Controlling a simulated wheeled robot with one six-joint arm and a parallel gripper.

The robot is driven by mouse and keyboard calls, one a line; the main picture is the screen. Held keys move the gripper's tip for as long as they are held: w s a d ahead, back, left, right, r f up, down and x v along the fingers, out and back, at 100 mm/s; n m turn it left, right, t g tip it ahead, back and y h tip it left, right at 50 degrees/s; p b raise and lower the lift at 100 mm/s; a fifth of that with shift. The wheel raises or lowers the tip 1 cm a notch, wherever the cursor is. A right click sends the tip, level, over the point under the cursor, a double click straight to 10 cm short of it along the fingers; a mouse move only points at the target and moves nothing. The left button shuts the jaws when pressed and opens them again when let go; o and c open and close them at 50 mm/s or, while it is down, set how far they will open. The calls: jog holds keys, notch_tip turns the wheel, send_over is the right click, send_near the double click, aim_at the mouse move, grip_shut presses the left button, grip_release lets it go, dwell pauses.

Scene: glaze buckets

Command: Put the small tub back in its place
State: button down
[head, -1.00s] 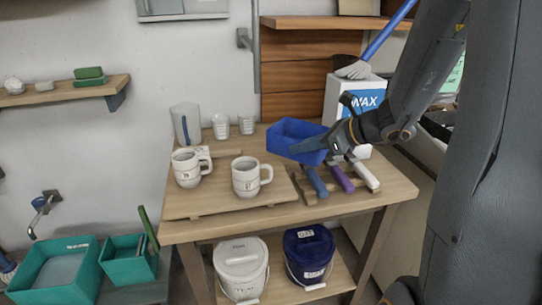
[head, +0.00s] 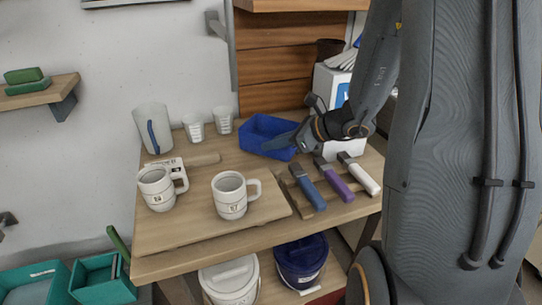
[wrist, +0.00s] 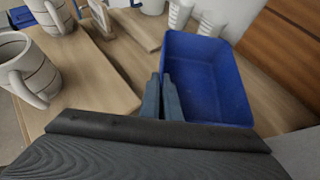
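The small blue open tub (head: 262,143) is at the back right of the wooden table, right of the two small cups. It also fills the right half of the wrist view (wrist: 207,85). My gripper (head: 295,142) reaches it from the right. In the wrist view my two narrow fingers (wrist: 162,97) are close together at the tub's near left wall, one on each side, gripping it. The tub looks roughly level and empty. I cannot tell whether its base touches the table.
Two mugs (head: 230,196) (head: 157,188) stand on a board at the front left. A pitcher (head: 153,130) and two small cups (head: 194,128) stand behind. Several handled tools (head: 307,188) lie on a rack in front of the tub. Lidded buckets (head: 229,283) (head: 301,260) stand below.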

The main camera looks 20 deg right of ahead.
aim_at(270, 157)
jog(key=shift+f, duration=2.25)
jog(key=shift+f, duration=0.1)
jog(key=shift+f, duration=0.15)
jog(key=c, duration=2)
grip_release()
jog(key=shift+r, duration=0.2)
